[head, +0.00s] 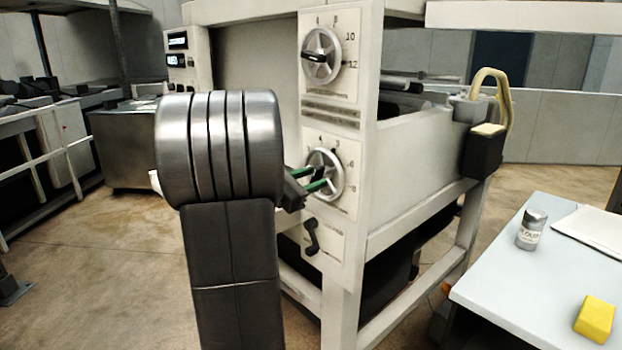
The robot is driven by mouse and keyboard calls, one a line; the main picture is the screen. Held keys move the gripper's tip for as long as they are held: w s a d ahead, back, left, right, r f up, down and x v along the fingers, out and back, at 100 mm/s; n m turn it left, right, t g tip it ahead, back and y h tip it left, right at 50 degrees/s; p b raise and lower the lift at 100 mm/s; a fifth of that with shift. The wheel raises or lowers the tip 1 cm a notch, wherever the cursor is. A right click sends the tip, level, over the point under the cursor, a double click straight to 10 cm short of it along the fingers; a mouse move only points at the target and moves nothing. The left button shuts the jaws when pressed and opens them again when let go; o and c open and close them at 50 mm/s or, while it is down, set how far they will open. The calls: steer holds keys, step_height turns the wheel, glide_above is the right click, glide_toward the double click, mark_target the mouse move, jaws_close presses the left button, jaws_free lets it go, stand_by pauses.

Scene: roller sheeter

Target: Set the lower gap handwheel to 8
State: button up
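The lower gap handwheel (328,168) is a silver wheel on a pale dial plate with dark numbers around it, on the front of the machine. My gripper (315,182) is at this wheel, with its two green-tipped fingers reaching over the wheel's left and middle part. A gap shows between the fingers. I cannot tell whether they touch the wheel or its dark bar. My arm and the fingers hide the left side of the dial, and the wheel's setting cannot be read.
An upper handwheel (321,56) with its own dial sits above. At right, a pale table (507,275) holds a small jar (531,230) and a yellow block (595,318). Open floor lies at left.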

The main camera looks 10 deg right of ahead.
steer(key=shift+d, duration=0.1)
jaws_close()
steer(key=shift+f+b, duration=0.1)
steer(key=shift+b, duration=0.4)
